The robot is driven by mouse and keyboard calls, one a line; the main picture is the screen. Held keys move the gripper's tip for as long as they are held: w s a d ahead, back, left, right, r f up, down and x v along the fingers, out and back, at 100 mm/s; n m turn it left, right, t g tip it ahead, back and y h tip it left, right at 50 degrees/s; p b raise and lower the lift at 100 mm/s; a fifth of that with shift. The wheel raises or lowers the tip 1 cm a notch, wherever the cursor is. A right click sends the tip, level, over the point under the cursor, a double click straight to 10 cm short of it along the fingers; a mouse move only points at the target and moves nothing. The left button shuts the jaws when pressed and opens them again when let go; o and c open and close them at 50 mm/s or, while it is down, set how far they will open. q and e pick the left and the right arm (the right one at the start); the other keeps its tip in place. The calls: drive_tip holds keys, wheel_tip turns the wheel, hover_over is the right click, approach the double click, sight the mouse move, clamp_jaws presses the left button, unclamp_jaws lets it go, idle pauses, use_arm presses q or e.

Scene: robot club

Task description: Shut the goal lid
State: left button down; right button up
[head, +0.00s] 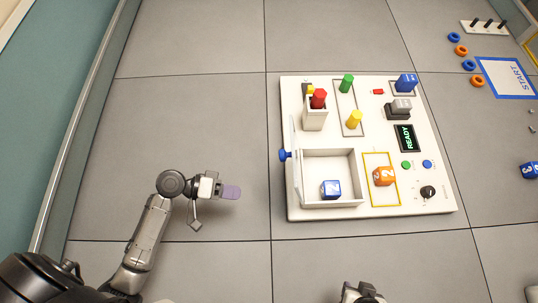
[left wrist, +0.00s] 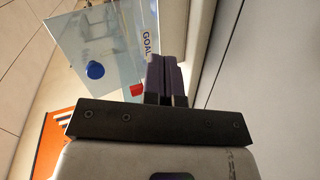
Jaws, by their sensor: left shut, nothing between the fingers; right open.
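The goal lid (head: 296,180) is a clear panel that stands open, roughly upright, along the left side of the white goal box (head: 333,203). Its blue knob (head: 285,155) sticks out to the left. The left wrist view shows the clear lid (left wrist: 115,45) with the word GOAL and the knob (left wrist: 96,70). A blue numbered cube (head: 331,189) lies inside the box. My left gripper (head: 238,192) is shut and empty, left of the board and apart from the lid; its purple fingers (left wrist: 165,75) are together. My right gripper (head: 362,292) is at the bottom edge, only partly visible.
The white board (head: 440,190) carries an orange cube (head: 383,176), a yellow cylinder (head: 355,119), a green cylinder (head: 347,83), a white holder (head: 314,119) with a red piece, and a READY display (head: 406,138).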

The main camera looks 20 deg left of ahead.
use_arm(q)
drive_tip(key=w+a+r+n+t+h, duration=0.4)
drive_tip(key=w+a+r, duration=0.1)
drive_tip(key=r, duration=0.1)
drive_tip(key=x, duration=1.3)
drive_tip(key=shift+p, duration=0.35)
drive_tip(key=shift+s+d+r, duration=0.1)
drive_tip(key=shift+r, duration=0.05)
drive_tip(key=shift+r, duration=0.1)
